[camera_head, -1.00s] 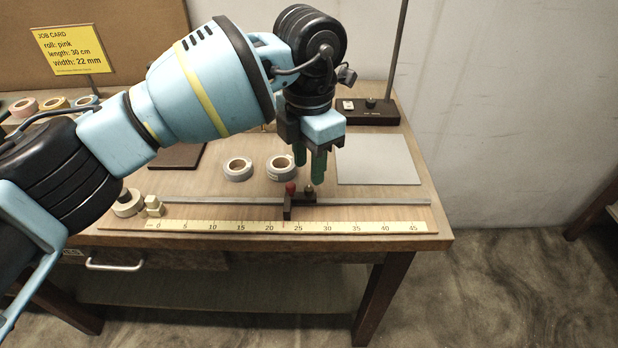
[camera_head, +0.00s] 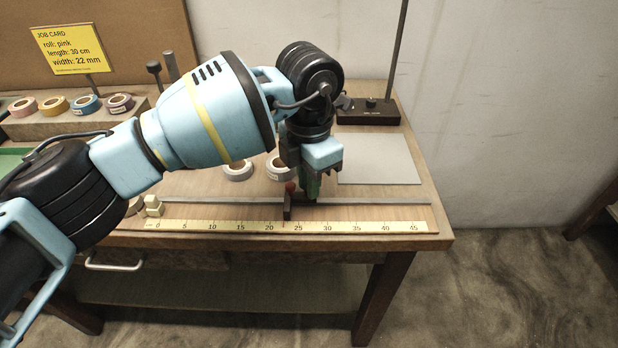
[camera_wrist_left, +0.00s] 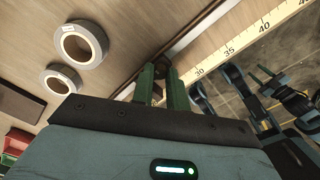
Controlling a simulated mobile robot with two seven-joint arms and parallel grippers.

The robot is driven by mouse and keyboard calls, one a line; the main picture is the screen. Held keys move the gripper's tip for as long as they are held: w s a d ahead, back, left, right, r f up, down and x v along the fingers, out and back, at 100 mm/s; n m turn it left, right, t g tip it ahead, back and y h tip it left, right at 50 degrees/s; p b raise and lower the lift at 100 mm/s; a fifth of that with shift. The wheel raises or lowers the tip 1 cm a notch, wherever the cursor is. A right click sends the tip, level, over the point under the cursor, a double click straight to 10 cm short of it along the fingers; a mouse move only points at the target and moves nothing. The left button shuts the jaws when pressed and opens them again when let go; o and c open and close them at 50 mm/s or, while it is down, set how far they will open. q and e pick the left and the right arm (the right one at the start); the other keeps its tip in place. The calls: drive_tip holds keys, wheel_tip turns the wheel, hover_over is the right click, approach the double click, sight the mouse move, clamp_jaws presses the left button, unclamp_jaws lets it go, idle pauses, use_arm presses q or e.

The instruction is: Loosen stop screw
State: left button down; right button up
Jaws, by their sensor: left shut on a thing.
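The dark stop (camera_head: 287,208) sits on the metal rail (camera_head: 375,202), above about 23 on the ruler (camera_head: 350,226). Its red knob (camera_head: 291,187) stands on the left part. My left gripper (camera_head: 309,193) points down just right of the red knob, with green fingers shut on the stop screw, which they hide in the head view. In the left wrist view the fingers (camera_wrist_left: 161,72) reach down to the dark stop (camera_wrist_left: 160,60).
Two pale tape rolls (camera_head: 238,171) lie behind the rail. A grey plate (camera_head: 378,160) lies behind right, and a dark stand base (camera_head: 368,112) is further back. Several coloured rolls (camera_head: 55,105) sit on a rack at left. The yellow job card (camera_head: 73,48) reads pink, 30 cm, 22 mm.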

use_arm(q)
drive_tip(key=shift+m, duration=0.4)
drive_tip(key=m, duration=0.3)
drive_tip(key=shift+m+p, duration=0.3)
drive_tip(key=shift+m, duration=0.1)
drive_tip(key=m, duration=0.4)
drive_tip(key=shift+m, duration=0.3)
drive_tip(key=m, duration=0.8)
drive_tip(key=shift+m+b, duration=0.3)
drive_tip(key=shift+b, duration=0.05)
drive_tip(key=c, duration=1.4)
unclamp_jaws()
drive_tip(key=shift+r, duration=0.1)
